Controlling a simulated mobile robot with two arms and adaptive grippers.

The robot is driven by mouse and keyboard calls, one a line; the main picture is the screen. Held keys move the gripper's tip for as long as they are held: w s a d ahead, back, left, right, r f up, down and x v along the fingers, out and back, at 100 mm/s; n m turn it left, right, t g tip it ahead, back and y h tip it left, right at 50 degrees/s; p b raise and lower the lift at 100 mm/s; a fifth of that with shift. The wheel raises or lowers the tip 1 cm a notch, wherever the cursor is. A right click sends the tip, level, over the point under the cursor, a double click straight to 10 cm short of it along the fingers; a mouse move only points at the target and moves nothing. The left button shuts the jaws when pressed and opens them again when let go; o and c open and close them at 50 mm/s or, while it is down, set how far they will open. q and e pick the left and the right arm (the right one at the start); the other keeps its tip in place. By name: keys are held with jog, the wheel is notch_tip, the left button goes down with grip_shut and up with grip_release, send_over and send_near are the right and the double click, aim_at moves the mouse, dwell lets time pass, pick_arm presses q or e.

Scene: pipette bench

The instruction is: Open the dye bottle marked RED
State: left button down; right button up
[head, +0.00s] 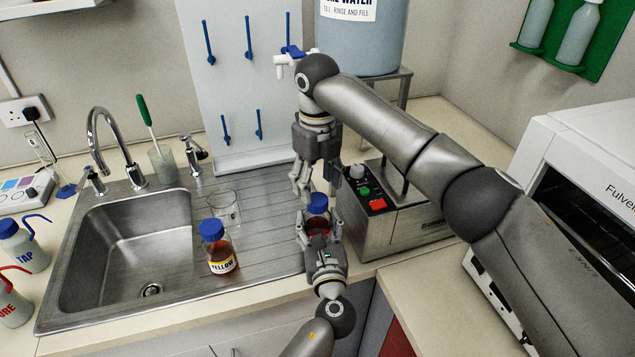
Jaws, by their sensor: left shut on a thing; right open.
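A small bottle with a blue cap (317,201) and dark red contents stands upright at the right end of the draining board. Its label is hidden, so I cannot read its marking. My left gripper (319,236) reaches up from below in the picture and is shut on this bottle's body. My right gripper (315,186) points down from above, its fingers open around or just above the cap; I cannot tell if they touch it. The cap is on the bottle. A second blue-capped bottle, labelled YELLOW (221,257), stands to the left on the draining board.
A glass beaker (224,210) stands behind the yellow bottle. The sink (130,250) lies left. A grey machine with buttons (395,222) stands close on the right of the grippers. A blue tank (362,45) and a pegboard (240,90) are behind.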

aim_at(317, 199)
pick_arm(q)
jog(key=shift+f, duration=0.1)
pick_arm(e)
jog(key=m, duration=0.7)
jog(key=shift+r, duration=0.3)
jog(key=m, duration=0.7)
jog(key=shift+r, duration=0.25)
jog(key=m, duration=0.6)
jog(key=shift+r+m, duration=0.25)
jog(key=shift+m, duration=0.05)
jog(key=m, duration=0.6)
jog(key=shift+r+m, duration=0.3)
jog(key=m, duration=0.5)
jog(key=shift+r, duration=0.15)
jog(key=m, duration=0.3)
jog(key=shift+r+m, duration=0.15)
jog(key=shift+m, duration=0.15)
jog(key=m, duration=0.4)
jog(key=shift+r+m, duration=0.2)
jog(key=shift+m, duration=0.2)
jog(key=m, duration=0.3)
jog(key=shift+r, duration=0.1)
jog(key=shift+m, duration=0.4)
jog(key=shift+f, duration=4)
